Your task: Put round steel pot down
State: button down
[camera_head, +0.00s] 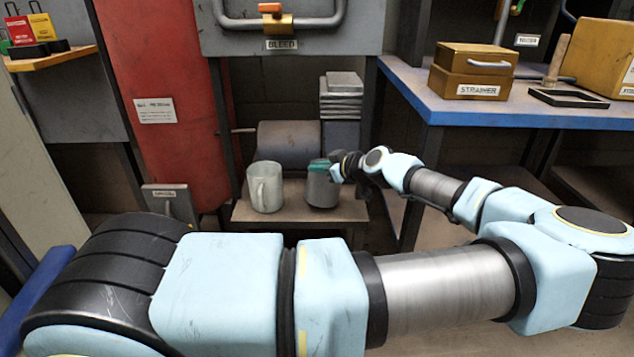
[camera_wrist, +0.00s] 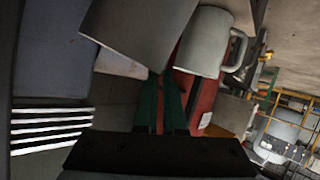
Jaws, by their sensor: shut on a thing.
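The round steel pot (camera_head: 322,190) is a dark grey cylinder over the right part of a low brown stand (camera_head: 290,214) in the head view. It looks upright, with its base at or just above the stand top; I cannot tell whether it touches. My gripper (camera_head: 320,166), with teal fingers, is shut on the pot near its rim, reaching in from the right. In the wrist view the fingers (camera_wrist: 162,104) meet a grey surface of the pot (camera_wrist: 143,32) at the top, and much of the pot is out of frame.
A pale grey mug (camera_head: 268,187) with a handle stands left of the pot, a small gap apart; it also shows in the wrist view (camera_wrist: 203,42). A grey drum (camera_head: 288,146) and a stack of grey blocks (camera_head: 341,100) are behind. A blue workbench (camera_head: 520,112) rises at right.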

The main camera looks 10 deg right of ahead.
aim_at(320, 178)
notch_tip(320, 178, down, 4)
jog(key=shift+r, duration=0.25)
jog(key=c, duration=1)
grip_release()
jog(key=shift+c, duration=0.2)
